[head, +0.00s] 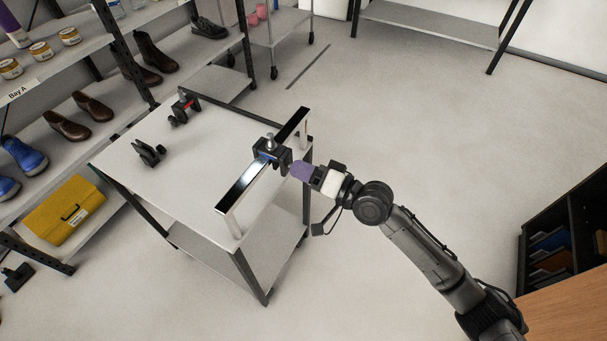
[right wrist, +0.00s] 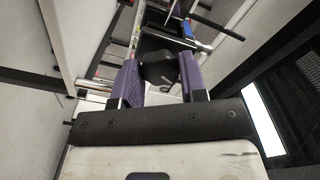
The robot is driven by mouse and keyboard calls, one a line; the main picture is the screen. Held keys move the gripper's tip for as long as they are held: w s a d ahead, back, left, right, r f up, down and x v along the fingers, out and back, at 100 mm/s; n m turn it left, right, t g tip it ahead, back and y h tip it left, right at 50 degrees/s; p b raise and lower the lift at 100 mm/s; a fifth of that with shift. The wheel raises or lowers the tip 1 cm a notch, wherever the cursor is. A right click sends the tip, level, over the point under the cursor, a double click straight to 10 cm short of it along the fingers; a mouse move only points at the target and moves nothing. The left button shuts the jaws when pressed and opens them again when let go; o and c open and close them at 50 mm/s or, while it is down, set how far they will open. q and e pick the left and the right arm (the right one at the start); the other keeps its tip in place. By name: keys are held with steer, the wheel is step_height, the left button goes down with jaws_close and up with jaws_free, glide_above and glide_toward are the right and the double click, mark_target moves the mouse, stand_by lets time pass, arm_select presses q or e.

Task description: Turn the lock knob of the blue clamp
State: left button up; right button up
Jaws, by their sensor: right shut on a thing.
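The blue clamp (head: 269,152) is a black clamp with a blue strip and a metal pin on top. It sits on the shiny rail (head: 240,187) at the cart's right edge. My right gripper (head: 292,168) reaches it from the right, with purple fingers at the clamp's side. In the right wrist view the fingers close on a black knob (right wrist: 158,68), the clamp's lock knob. A bit of the clamp's blue (right wrist: 187,28) shows beyond it. The knob is hidden by the fingers in the head view. My left gripper is not in view.
The white cart top (head: 205,150) also bears a black clamp (head: 148,153) and a clamp with red (head: 185,106). A shelf with shoes and a yellow case (head: 64,208) stands at the left. Open floor (head: 400,130) lies right of the cart.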

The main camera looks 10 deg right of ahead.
steer(key=shift+r+n+p, duration=0.1)
steer(key=shift+n+p, duration=1.85)
steer(key=shift+n, duration=8.75)
steer(key=o, duration=0.9)
steer(key=shift+o, duration=0.2)
